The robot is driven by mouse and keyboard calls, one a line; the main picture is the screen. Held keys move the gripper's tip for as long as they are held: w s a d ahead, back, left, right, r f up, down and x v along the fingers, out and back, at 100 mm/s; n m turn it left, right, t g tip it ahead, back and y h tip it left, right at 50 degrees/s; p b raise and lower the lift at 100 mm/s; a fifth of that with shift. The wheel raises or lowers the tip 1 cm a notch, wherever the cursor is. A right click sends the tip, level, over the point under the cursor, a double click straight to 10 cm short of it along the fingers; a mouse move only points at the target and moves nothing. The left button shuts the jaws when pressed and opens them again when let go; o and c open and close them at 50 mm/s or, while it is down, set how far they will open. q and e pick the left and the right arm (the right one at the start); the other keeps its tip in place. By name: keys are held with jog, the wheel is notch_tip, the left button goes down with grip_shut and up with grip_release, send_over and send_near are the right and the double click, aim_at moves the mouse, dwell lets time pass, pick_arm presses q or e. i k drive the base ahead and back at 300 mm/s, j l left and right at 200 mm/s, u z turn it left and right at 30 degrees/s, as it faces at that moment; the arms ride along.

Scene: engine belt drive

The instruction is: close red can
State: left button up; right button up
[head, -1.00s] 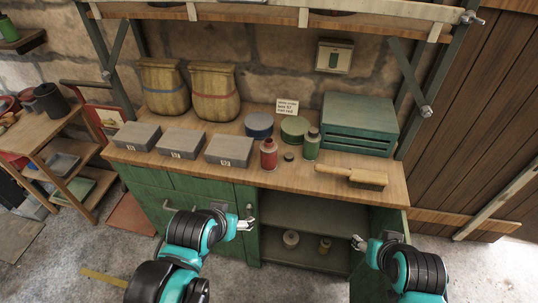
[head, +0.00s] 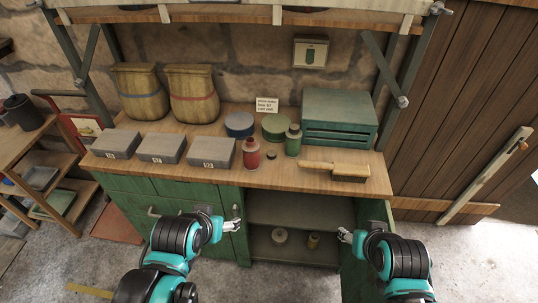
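The red can (head: 251,154) stands upright near the front edge of the wooden bench top, with a narrow neck on top; I cannot tell whether a cap is on it. A small dark green cap (head: 272,156) lies on the bench just right of it. A green can (head: 293,140) stands upright right of the cap. My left gripper (head: 236,218) is below the bench top in front of the green cabinet, apart from the red can, with its fingers apart and empty. My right gripper (head: 343,236) is low in front of the open cabinet's right side, fingers apart and empty.
Several grey boxes (head: 161,148) line the bench's left front. A brush (head: 337,170) lies at the right front, before a green crate (head: 340,117). Round tins (head: 239,124) and a note card (head: 266,104) stand behind. The open cabinet shelf (head: 290,212) lies below.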

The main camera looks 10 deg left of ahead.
aim_at(251, 147)
jog(key=i+j+z, duration=0.15)
jog(key=j+z, duration=0.45)
jog(key=z, duration=0.25)
jog(key=i+j+z, duration=0.1)
jog(key=j+z, duration=0.7)
jog(key=k+j+z, duration=0.1)
jog(key=j+z, duration=0.15)
jog(key=z, duration=0.2)
